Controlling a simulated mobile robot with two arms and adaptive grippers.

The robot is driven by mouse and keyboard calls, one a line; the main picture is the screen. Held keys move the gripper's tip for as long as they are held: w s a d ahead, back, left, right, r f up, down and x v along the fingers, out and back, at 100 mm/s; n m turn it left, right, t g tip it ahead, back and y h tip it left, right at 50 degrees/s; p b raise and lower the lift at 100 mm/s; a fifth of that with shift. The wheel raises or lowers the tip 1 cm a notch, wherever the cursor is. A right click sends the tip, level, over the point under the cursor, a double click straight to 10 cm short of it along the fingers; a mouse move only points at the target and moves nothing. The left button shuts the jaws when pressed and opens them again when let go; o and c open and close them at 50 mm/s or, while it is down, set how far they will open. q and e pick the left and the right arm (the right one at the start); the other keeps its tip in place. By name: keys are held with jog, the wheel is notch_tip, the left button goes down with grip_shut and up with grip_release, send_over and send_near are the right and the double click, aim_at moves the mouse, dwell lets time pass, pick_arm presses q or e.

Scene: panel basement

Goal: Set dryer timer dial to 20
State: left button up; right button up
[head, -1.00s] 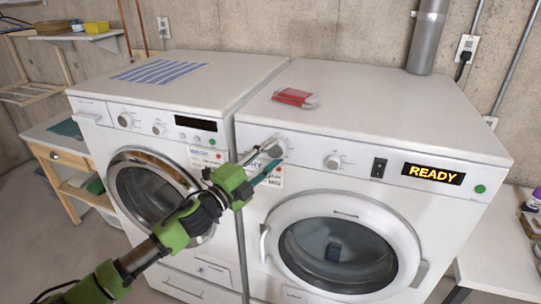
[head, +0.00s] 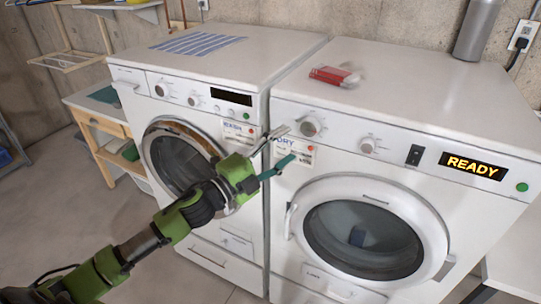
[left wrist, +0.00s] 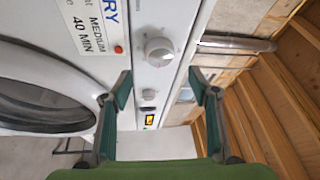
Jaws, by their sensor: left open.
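The dryer (head: 470,205) is the white machine on the right, with a DRY label (head: 296,146). Its larger left dial (head: 311,125) and a smaller dial (head: 368,145) sit on its front panel. My left gripper (head: 282,146) is open and empty, its fingertips just left of the larger dial. In the left wrist view, the larger dial (left wrist: 158,50) appears beyond and between the open fingers (left wrist: 160,80), apart from them. The smaller dial (left wrist: 148,94) shows below it. The dial markings are too small to read. My right gripper is not in view.
The washer (head: 250,75) stands left of the dryer. A red and white item (head: 335,76) lies on the dryer top. The dryer panel also has a black switch (head: 414,155), a READY display (head: 473,165) and a green button (head: 522,187).

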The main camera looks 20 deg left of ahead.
pick_arm(q)
jog(key=shift+v, duration=2.2)
